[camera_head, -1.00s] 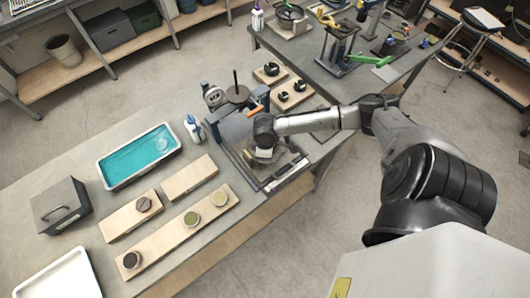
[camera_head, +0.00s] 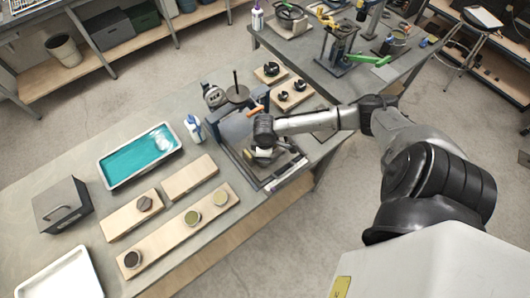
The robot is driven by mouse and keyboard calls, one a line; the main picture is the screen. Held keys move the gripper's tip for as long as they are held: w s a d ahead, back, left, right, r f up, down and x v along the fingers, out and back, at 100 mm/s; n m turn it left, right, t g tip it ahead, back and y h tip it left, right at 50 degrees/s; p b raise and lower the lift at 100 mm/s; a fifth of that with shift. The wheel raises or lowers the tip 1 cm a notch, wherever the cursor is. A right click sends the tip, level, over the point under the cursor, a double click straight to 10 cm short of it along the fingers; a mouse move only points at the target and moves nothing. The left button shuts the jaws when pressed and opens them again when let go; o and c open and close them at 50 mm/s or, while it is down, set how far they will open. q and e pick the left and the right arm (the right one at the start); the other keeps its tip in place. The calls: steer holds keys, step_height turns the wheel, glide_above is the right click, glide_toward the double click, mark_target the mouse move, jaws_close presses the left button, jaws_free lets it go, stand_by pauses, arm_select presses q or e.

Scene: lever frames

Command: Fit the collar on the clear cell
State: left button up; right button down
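My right gripper (camera_head: 262,154) is low over the base of a lever frame (camera_head: 226,124) in the middle of the bench. My wrist hides its fingers, so I cannot tell whether it holds something. I cannot tell which cell is clear. Dark ring-like parts, perhaps collars, sit on wooden blocks behind the frame, one at the back (camera_head: 271,69) and others nearer (camera_head: 283,96). My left gripper is out of view.
A dark disc (camera_head: 144,203) sits on a short board. A grey box (camera_head: 62,205) and white tray (camera_head: 62,278) stand further left.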

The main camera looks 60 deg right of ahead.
steer(key=shift+f, duration=0.15)
steer(key=c, duration=1)
jaws_free()
steer(key=shift+o, duration=0.2)
